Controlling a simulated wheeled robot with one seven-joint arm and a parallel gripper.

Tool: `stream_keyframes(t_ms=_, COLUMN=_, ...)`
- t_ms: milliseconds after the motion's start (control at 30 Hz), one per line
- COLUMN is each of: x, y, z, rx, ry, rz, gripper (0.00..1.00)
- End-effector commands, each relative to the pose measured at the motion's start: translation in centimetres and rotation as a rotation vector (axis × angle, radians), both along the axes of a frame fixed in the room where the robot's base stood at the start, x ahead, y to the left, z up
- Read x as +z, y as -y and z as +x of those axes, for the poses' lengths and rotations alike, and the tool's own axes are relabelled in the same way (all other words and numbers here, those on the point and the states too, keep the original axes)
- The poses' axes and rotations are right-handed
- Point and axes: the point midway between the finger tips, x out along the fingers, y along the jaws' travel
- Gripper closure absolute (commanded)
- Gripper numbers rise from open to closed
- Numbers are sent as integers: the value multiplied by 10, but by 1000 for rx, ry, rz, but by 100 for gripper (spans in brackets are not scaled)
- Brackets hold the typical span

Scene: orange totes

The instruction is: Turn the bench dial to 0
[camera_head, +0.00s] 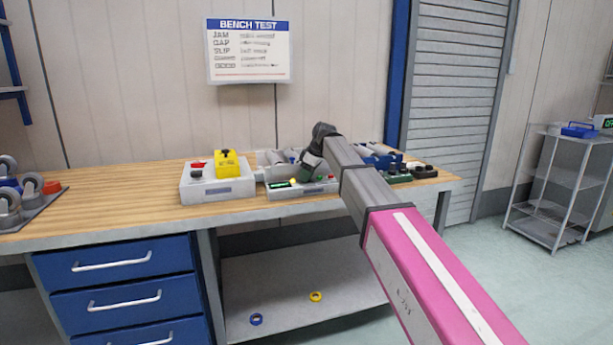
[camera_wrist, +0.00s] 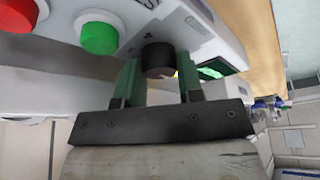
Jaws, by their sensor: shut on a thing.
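The bench dial is a dark round knob (camera_wrist: 158,57) on a light grey control box (camera_wrist: 205,42) in the wrist view. My gripper (camera_wrist: 159,70) has its two green fingers on either side of the knob, shut on it. The knob's pointer and scale cannot be made out. In the head view my gripper (camera_head: 311,166) reaches down to the control box (camera_head: 302,191) on the wooden bench and hides the dial. A lit green display (camera_wrist: 214,69) sits beside the right finger.
A red button (camera_wrist: 18,14) and a green button (camera_wrist: 99,33) stand left of the knob. A grey box (camera_head: 205,187) with a yellow part (camera_head: 227,163) is left on the bench. Dark and green devices (camera_head: 398,178) lie right. A bench-test sign (camera_head: 248,50) hangs behind.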

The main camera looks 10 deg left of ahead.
Motion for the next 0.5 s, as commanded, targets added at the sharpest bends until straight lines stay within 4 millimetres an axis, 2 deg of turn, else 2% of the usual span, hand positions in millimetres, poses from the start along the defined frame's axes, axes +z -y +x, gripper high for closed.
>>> stream_keyframes(t_ms=500, x=0, y=-1, z=3, rx=455, ry=-1, rz=0, gripper=89)
